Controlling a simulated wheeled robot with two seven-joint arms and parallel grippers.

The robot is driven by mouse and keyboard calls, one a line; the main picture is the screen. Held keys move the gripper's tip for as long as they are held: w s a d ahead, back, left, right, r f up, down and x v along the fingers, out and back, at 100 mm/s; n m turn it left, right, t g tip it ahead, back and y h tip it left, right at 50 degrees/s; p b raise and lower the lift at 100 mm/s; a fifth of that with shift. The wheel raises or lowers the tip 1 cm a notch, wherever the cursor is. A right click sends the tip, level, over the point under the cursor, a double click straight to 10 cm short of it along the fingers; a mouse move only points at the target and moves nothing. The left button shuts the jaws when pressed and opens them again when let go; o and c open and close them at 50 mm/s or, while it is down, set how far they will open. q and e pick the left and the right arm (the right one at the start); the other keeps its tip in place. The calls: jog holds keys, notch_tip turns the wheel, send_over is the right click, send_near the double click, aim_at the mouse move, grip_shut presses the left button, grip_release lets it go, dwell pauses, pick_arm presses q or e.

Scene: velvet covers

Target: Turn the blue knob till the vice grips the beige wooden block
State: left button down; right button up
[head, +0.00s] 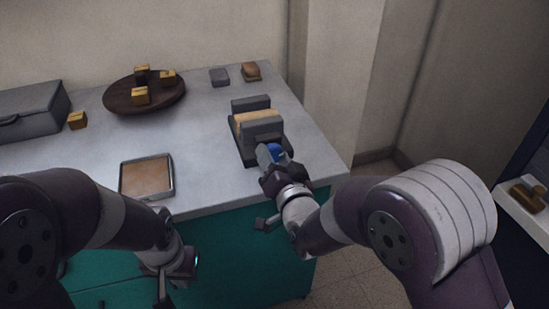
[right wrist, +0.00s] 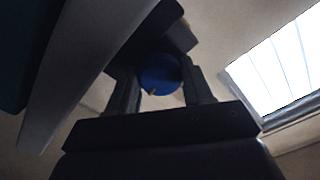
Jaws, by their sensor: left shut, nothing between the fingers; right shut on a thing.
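The dark grey vice (head: 240,146) stands on the worktop near its right end. The beige wooden block (head: 246,119) sits between the vice's two jaws; I cannot tell whether both jaws touch it. The blue knob (head: 274,152) is on the vice's near side. It also shows as a round blue face in the right wrist view (right wrist: 160,74). My right gripper (head: 271,163) is shut on the knob, its fingers on either side of it (right wrist: 162,90). My left gripper (head: 165,286) is low in front of the cabinet, shut and empty, apart from everything; its fingertips show poorly.
A tray with a brown surface (head: 121,178) lies left of the vice. Behind it are a round dark board (head: 122,106) with several wooden cubes, a grey case (head: 30,108) and a loose cube (head: 77,120). Two small blocks (head: 219,77) (head: 251,71) lie at the back.

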jog(key=o, duration=1)
jog(key=shift+o, duration=0.2)
jog(key=shift+s, duration=0.1)
